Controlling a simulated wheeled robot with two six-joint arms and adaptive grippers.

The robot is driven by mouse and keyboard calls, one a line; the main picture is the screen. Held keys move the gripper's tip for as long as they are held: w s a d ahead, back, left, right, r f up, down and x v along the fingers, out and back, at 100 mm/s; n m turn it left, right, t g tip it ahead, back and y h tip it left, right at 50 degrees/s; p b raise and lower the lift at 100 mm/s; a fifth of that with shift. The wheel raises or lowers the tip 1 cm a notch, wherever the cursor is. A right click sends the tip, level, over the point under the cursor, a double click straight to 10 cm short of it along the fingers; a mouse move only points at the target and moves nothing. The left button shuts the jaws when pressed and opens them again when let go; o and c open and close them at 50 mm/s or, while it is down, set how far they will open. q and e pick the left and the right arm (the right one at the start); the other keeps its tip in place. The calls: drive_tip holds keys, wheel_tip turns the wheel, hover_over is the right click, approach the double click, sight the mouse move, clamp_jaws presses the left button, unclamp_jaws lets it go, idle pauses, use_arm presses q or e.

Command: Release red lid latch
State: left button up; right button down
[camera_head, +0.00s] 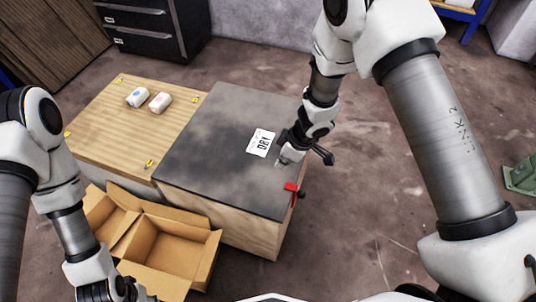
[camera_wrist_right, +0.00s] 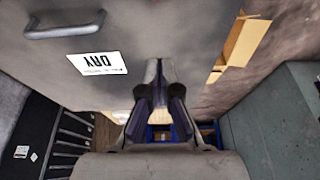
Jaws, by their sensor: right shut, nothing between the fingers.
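The red latch (camera_head: 292,188) sits at the right edge of the grey-black lid (camera_head: 215,135) of a wooden chest. The lid lies flat and closed, with a white "DRY" label (camera_head: 261,143) on it. My right gripper (camera_head: 281,162) is over the lid's right side, just behind the latch and apart from it. In the right wrist view its fingers (camera_wrist_right: 160,92) are together and empty. The label (camera_wrist_right: 97,63) and a grey handle (camera_wrist_right: 65,24) show there, but I cannot make out the latch. My left gripper (camera_head: 118,290) is at the bottom left, mostly cut off.
A wooden top (camera_head: 125,120) with a blue-marked white block (camera_head: 137,97) and a red-marked one (camera_head: 160,102) is left of the lid. An open cardboard box (camera_head: 165,248) stands in front. A black drawer cabinet (camera_head: 150,30) is behind. The floor at right is mostly clear.

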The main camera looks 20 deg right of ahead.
sight(280, 184)
drive_tip(key=shift+s+r, duration=0.1)
drive_tip(key=b+x, duration=0.3)
drive_tip(key=x, duration=0.7)
drive_tip(key=shift+f+b, duration=0.4)
drive_tip(key=shift+f, duration=0.05)
drive_tip(key=d, duration=0.1)
drive_tip(key=s+d+b, duration=0.1)
drive_tip(key=shift+s+d+r, duration=0.2)
drive_tip(key=shift+s+d, duration=0.1)
drive_tip(key=shift+s, duration=0.05)
drive_tip(key=shift+s+d+b, duration=0.15)
drive_tip(key=shift+d+b, duration=0.1)
drive_tip(key=shift+b, duration=0.05)
drive_tip(key=shift+s+d+r, duration=0.1)
drive_tip(key=shift+s+r, duration=0.05)
drive_tip(key=shift+r, duration=0.05)
